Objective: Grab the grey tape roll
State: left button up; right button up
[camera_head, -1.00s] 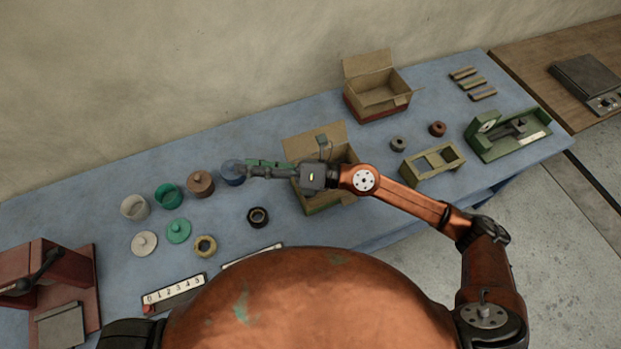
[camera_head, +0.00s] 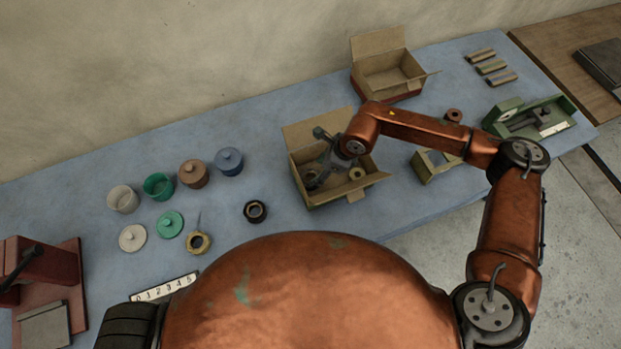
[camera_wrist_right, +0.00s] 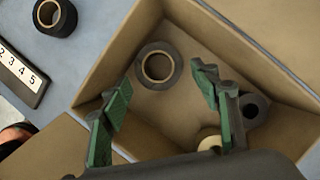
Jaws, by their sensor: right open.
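My right gripper (camera_head: 326,160) is over the open cardboard box (camera_head: 368,187), pointing down into it. In the right wrist view its green-padded fingers (camera_wrist_right: 160,88) are apart with nothing between them. A dark grey roll with a tan core (camera_wrist_right: 159,65) lies on the box floor, just beyond the fingertips. A second dark roll (camera_wrist_right: 252,108) lies by the right finger, partly hidden by it. A pale roll (camera_wrist_right: 210,142) is partly hidden by the gripper body. I cannot tell for sure which dark roll is the grey tape. My left gripper is not in view.
The box walls and flaps stand close around the gripper. A black roll (camera_head: 255,211) and a yellow ring-shaped roll (camera_head: 198,243) lie on the blue table outside.

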aim_at(312, 178)
jog(key=x, duration=0.5)
jog(key=shift+s+d, duration=0.1)
jog(key=shift+s, duration=0.05)
jog(key=shift+c, duration=0.7)
jog(key=c, duration=0.7)
